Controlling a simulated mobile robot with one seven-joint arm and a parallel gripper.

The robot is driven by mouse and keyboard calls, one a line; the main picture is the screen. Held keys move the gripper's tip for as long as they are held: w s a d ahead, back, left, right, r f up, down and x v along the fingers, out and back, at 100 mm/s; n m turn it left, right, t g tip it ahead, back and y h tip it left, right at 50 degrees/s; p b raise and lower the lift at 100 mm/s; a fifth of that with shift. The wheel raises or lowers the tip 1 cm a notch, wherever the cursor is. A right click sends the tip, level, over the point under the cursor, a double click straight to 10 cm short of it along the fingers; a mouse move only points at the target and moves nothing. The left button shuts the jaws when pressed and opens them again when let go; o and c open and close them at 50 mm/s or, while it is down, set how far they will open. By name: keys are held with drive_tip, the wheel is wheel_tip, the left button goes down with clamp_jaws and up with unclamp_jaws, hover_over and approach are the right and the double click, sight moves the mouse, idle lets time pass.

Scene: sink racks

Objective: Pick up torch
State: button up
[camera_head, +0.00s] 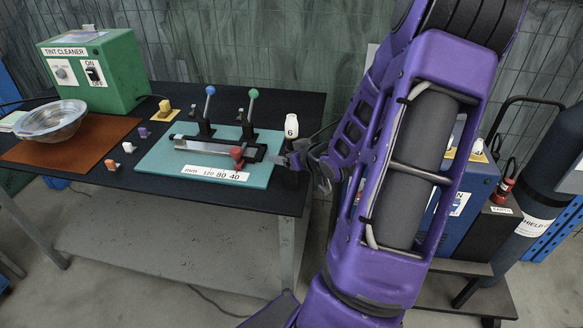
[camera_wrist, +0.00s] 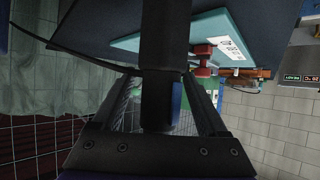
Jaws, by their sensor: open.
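The torch stands upright at the right end of the table, with a white cup marked 6 (camera_head: 291,128) on top and a dark body below it. My gripper (camera_head: 299,161) is at the right side of the torch, just below the white cup. In the wrist view a thick dark upright shape, apparently the torch body (camera_wrist: 165,50), runs between the two fingers of my gripper (camera_wrist: 162,85). The fingers are open, with gaps beside the shape. The gripper partly hides the lower torch in the head view, and I cannot tell whether either finger touches it.
A teal mat (camera_head: 155,161) with a clamp fixture (camera_head: 215,147) lies left of the torch; its red knob (camera_head: 237,153) is close. A blue machine (camera_head: 470,195) and gas cylinder (camera_head: 550,160) stand right.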

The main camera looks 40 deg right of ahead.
clamp_jaws()
idle(1.3)
